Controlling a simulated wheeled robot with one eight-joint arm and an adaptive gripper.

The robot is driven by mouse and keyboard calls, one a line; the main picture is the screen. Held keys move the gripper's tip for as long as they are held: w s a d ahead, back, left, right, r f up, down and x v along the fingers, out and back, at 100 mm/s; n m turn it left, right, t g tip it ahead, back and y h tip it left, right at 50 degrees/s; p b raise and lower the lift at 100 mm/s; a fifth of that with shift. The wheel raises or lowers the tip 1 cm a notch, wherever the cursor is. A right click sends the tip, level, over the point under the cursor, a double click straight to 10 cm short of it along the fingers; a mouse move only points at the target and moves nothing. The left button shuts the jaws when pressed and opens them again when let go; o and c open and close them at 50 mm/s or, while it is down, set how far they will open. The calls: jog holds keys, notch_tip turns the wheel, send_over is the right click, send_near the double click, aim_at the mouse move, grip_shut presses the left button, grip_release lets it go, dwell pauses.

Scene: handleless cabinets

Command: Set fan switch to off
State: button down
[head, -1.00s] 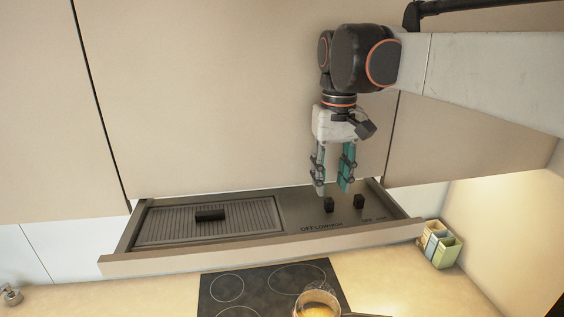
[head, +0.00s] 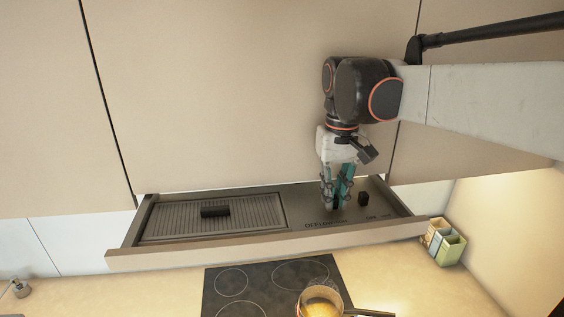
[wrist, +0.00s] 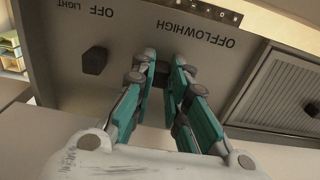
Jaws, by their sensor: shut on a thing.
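The fan switch (wrist: 160,78) is a small dark block on the grey panel of the pulled-out range hood. The printed word row OFF LOW HIGH (head: 325,223) lies in front of it, and it shows upside down in the wrist view (wrist: 197,33). The switch stands by the HIGH end of that row. My gripper (head: 335,201) points down at the panel, with its teal fingers on either side of the switch. In the wrist view its fingertips (wrist: 161,72) are shut on the switch, partly hiding it.
The dark light switch (head: 363,198) stands just right of the gripper. A ribbed filter with a black handle (head: 215,211) fills the panel's left side. The hood's front rim (head: 270,248) runs above a hob with a pan (head: 321,303). Cabinet fronts rise behind.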

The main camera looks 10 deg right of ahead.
aim_at(304, 212)
jog(key=a, duration=0.6)
jog(key=shift+s+a, duration=0.15)
jog(key=shift+a, duration=0.1)
jog(key=c, duration=1.6)
grip_release()
jog(key=shift+a, duration=0.1)
jog(key=shift+o, duration=0.2)
notch_tip(304, 212, up, 12)
jog(key=shift+w, duration=0.35)
